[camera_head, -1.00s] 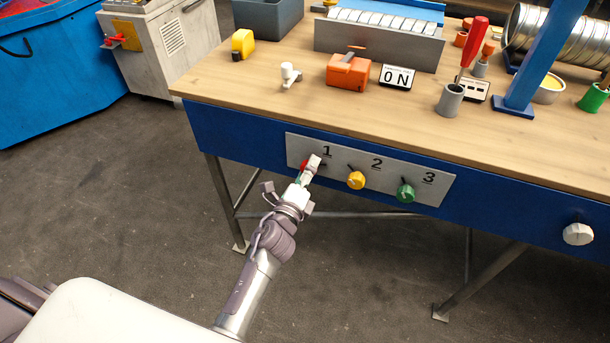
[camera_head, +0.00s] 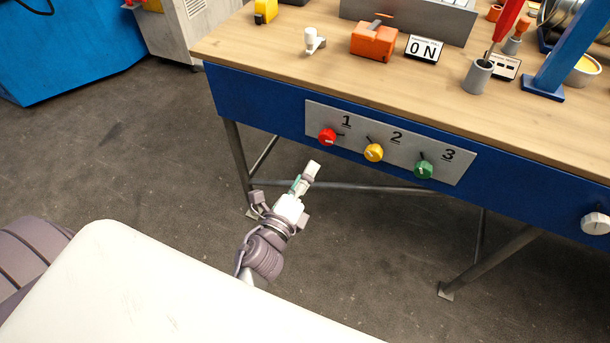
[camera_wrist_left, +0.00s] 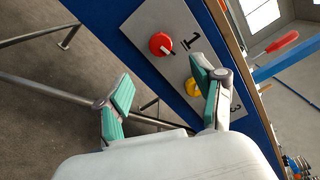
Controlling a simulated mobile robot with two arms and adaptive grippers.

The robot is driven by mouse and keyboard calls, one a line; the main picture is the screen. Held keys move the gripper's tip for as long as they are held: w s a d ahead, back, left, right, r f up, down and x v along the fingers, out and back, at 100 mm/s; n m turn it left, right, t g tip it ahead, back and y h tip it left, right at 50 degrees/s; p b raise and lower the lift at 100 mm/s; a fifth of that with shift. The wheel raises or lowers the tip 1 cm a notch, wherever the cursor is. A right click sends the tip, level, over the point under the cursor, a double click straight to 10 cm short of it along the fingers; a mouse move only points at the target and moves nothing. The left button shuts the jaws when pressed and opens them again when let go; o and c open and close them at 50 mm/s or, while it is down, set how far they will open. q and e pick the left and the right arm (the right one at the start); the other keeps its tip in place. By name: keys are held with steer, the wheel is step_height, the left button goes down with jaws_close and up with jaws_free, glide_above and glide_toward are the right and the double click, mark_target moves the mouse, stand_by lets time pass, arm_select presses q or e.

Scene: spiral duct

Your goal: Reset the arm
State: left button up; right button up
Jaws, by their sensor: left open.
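My left gripper (camera_head: 304,178) is in front of the workbench, below and a little left of the red knob, and touches nothing. In the left wrist view its two green-padded fingers (camera_wrist_left: 163,95) are spread apart with nothing between them. The red knob (camera_head: 327,137) is under number 1 on the grey panel (camera_head: 316,112); it also shows beyond the fingers in the left wrist view (camera_wrist_left: 160,43). The yellow knob (camera_head: 373,152) is under 2 and the green knob (camera_head: 424,169) under 3. My right gripper is in neither view.
The workbench (camera_head: 270,62) carries an orange box (camera_head: 373,41), an "ON" display (camera_head: 424,48), a grey cup (camera_head: 477,77) and a small white-knobbed part (camera_head: 313,40). A white knob (camera_head: 595,223) is at the right of the blue front. Bare floor lies left of the bench.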

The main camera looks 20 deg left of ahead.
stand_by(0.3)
arm_select(q)
steer(key=s+d+f+n+g+p, duration=0.1)
steer(key=s+f+n+g, duration=0.25)
steer(key=f, duration=0.65)
steer(key=s+f+n+g+p, duration=0.15)
steer(key=s+f+n, duration=0.3)
steer(key=f, duration=0.55)
steer(key=s+d+f+n+g+p, duration=0.1)
steer(key=s+f+n+g, duration=0.3)
steer(key=f, duration=0.5)
steer(key=s+a+f+n+g, duration=0.2)
steer(key=s+f+n, duration=0.1)
steer(key=s, duration=0.6)
steer(key=s+a+f+n+g+p, duration=0.1)
steer(key=s+a+f+n+g, duration=0.1)
steer(key=s+f, duration=0.3)
steer(key=s+a+f+n+g+p, duration=0.1)
steer(key=s+a+f+n+g, duration=0.2)
steer(key=s, duration=0.9)
step_height(320, 180, down, 2)
steer(key=shift+s+a+f+n+g+y, duration=0.1)
steer(key=shift+s+a+n+g+y, duration=0.25)
steer(key=shift+a+g, duration=0.15)
